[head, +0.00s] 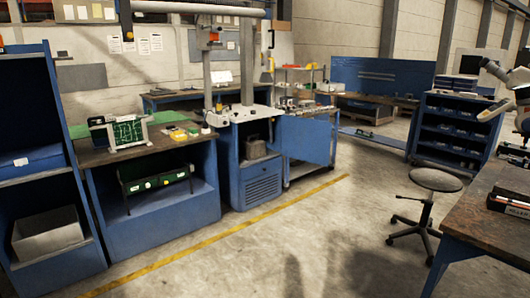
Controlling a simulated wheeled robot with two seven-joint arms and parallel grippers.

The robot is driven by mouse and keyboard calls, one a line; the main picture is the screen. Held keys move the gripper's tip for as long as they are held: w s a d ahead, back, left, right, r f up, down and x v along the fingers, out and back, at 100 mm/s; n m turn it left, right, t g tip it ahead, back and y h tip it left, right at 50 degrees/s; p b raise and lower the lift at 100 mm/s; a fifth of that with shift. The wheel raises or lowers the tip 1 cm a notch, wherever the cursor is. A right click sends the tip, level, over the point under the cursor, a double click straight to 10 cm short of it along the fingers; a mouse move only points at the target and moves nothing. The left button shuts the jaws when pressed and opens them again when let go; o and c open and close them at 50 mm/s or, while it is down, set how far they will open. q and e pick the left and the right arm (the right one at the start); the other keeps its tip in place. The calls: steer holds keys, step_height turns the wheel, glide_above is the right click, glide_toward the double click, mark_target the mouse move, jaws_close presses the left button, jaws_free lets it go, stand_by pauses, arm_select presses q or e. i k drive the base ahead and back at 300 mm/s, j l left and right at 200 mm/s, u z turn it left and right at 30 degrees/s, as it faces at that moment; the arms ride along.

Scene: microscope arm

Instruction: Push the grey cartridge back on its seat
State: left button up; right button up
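I cannot make out for sure the grey cartridge or its seat from here. A microscope (495,71) with pale grey parts shows at the right edge, above the near right workbench (480,215), and is cut off by the frame. A light grey part (490,113) angles out just below its eyepieces. Neither of my grippers is in view.
A round stool (436,180) stands left of the right workbench. Blue workbenches (160,213) and a blue cabinet (262,187) line the left. The concrete floor (280,245) between is clear.

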mark_target(253, 148)
steer(key=i, duration=2.55)
steer(key=i+l, duration=0.1)
steer(key=i, duration=1.2)
steer(key=i+u, duration=0.1)
steer(key=i, duration=1.15)
steer(key=i+l, duration=0.2)
steer(key=i, duration=1.1)
